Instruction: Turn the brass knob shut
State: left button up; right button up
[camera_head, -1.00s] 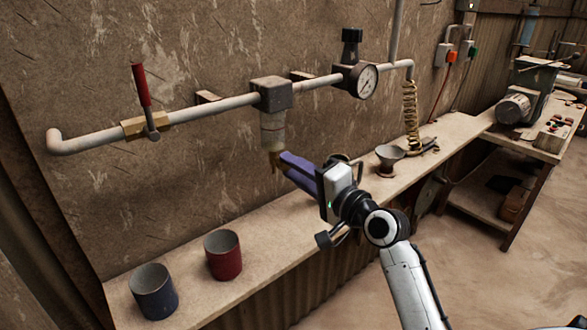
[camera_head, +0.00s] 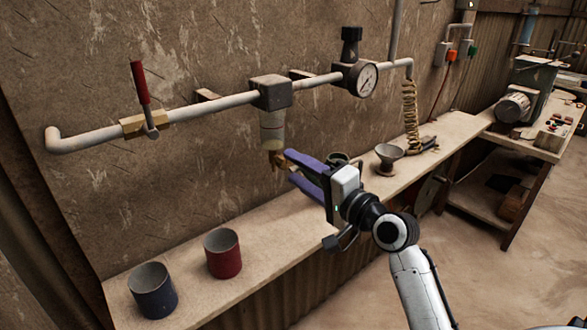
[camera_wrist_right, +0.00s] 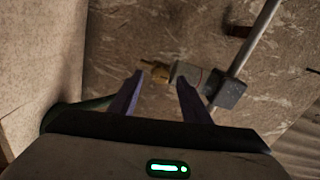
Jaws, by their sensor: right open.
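The brass knob (camera_head: 275,159) sits at the bottom of the clear filter bowl (camera_head: 272,130), which hangs under the grey block (camera_head: 271,93) on the wall pipe. In the right wrist view the brass knob (camera_wrist_right: 155,70) shows beyond the fingertips, between them. My right gripper (camera_head: 289,163) is open, its two purple fingers apart, pointing at the knob from the right. The fingers look close to the knob but apart from it; nothing is between them. My left gripper is not in view.
A red-handled valve (camera_head: 143,100) is on the pipe at left, and a pressure gauge (camera_head: 365,80) at right. The bench (camera_head: 190,292) below holds a blue cup (camera_head: 153,291), a red cup (camera_head: 223,254) and a grey funnel (camera_head: 389,157). A coiled hose (camera_head: 410,115) hangs at right.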

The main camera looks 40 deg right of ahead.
jog(key=s+b, duration=0.1)
jog(key=s, duration=0.7)
jog(key=shift+s+d, duration=0.3)
jog(key=shift+d, duration=0.05)
jog(key=s+a+f+n+g, duration=0.2)
jog(key=a+f+n+g, duration=0.15)
jog(key=f, duration=0.25)
jog(key=s+a+f+n+g+y, duration=0.1)
jog(key=s+a+f+n+g, duration=0.1)
jog(key=a+f+n, duration=0.3)
jog(key=s+a+f+n+g, duration=0.1)
jog(key=s+a+f+g, duration=0.15)
jog(key=f, duration=0.45)
jog(key=s+a+f+n+g+h, duration=0.1)
jog(key=s+a+f+n+g, duration=0.15)
jog(key=s+f+n, duration=0.35)
jog(key=s+a+f+n+g+h, duration=0.1)
jog(key=s+f+g, duration=0.3)
jog(key=s, duration=0.4)
jog(key=w+a+f+t+y, duration=0.2)
jog(key=a+f+t, duration=0.3)
jog(key=f, duration=0.7)
jog(key=shift+w+f, duration=0.15)
jog(key=shift+w, duration=0.5)
jog(key=shift+n, duration=0.25)
